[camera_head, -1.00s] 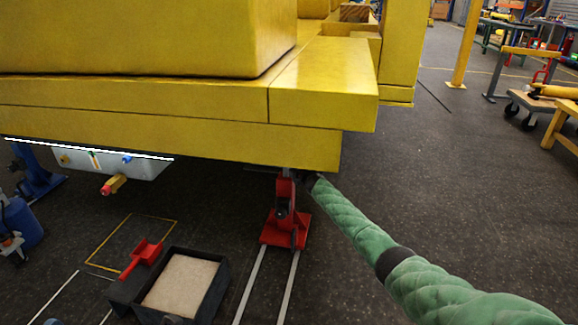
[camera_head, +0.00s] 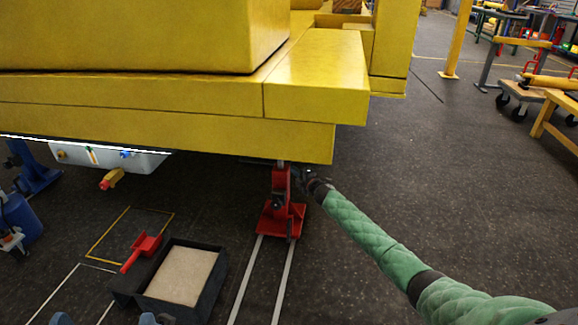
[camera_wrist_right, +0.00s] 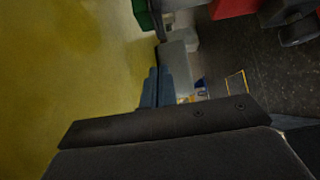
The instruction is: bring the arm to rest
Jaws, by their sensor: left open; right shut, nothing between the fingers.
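My right arm, in a green sleeve (camera_head: 365,235), reaches in from the lower right of the head view. Its dark right gripper (camera_head: 306,176) is beside the red jack (camera_head: 281,205), below the edge of the yellow machine (camera_head: 200,130). In the right wrist view its blue fingers (camera_wrist_right: 155,86) are together and empty, close alongside the yellow surface (camera_wrist_right: 70,70). I cannot tell whether they touch it. My left gripper (camera_head: 105,319) shows only as two blue-grey fingertips at the bottom edge, apart and with nothing seen between them.
A pale box (camera_head: 110,160) with a red-tipped yellow part is under the machine at left. The floor (camera_head: 440,190) right of my arm is clear; carts stand beyond.

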